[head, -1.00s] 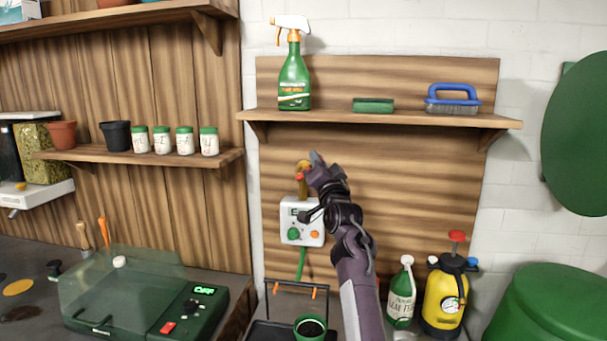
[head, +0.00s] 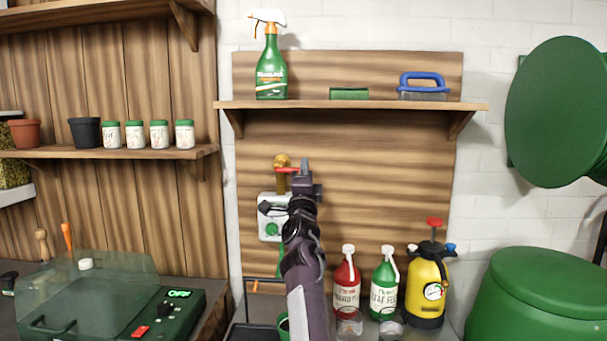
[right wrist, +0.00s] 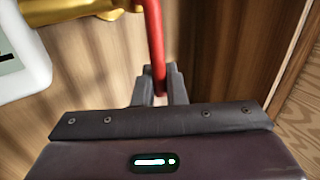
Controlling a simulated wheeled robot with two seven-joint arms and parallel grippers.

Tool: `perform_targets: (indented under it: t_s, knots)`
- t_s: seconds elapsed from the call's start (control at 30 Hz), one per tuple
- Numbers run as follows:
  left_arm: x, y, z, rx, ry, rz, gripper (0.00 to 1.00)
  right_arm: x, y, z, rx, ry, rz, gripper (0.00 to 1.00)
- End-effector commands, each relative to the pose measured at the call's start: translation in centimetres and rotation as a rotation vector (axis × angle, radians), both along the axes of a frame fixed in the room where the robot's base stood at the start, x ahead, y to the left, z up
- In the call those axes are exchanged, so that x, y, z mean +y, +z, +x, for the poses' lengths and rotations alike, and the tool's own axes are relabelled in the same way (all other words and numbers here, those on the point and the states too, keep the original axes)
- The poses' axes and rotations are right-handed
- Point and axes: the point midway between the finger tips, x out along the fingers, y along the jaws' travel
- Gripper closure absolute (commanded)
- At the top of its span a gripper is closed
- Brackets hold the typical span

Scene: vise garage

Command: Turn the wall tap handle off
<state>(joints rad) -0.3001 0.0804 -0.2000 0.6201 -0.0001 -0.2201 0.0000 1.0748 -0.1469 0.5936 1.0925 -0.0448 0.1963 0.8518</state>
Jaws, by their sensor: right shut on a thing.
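The brass wall tap (head: 282,160) is on the wooden back panel, above a white control box (head: 270,218). Its red lever handle (head: 287,170) points sideways to the right in the head view. My right gripper (head: 304,170) is just right of the tap. In the right wrist view the red handle (right wrist: 154,40) runs down between the fingers of my right gripper (right wrist: 160,88), which is shut on its end. Part of the brass tap body (right wrist: 70,10) shows at the top left there. My left gripper is not in view.
A shelf (head: 350,105) above the tap holds a spray bottle (head: 271,65), a green sponge (head: 349,93) and a blue brush (head: 423,85). Red (head: 346,285) and green (head: 384,285) bottles and a yellow sprayer (head: 426,285) stand right of my arm. The panel right of the tap is clear.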

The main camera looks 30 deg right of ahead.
Motion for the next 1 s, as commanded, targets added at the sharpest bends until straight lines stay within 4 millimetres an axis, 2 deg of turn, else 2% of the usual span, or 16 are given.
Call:
perform_targets:
  t_s: [0.57, 0.6, 0.73, 1.0]
  knots:
    - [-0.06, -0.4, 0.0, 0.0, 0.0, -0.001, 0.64, 0.0, -0.36, 0.03, -0.019, 0.0, 0.032, 1.0]
    - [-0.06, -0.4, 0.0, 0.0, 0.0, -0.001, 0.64, -0.01, -0.37, 0.02, -0.019, 0.0, 0.032, 0.87]
    - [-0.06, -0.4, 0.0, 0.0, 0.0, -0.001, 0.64, -0.01, -0.34, 0.02, -0.019, 0.0, 0.032, 0.72]
    - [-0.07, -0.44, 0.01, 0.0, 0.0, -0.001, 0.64, 0.04, -0.37, -0.02, -0.019, 0.0, 0.03, 0.72]
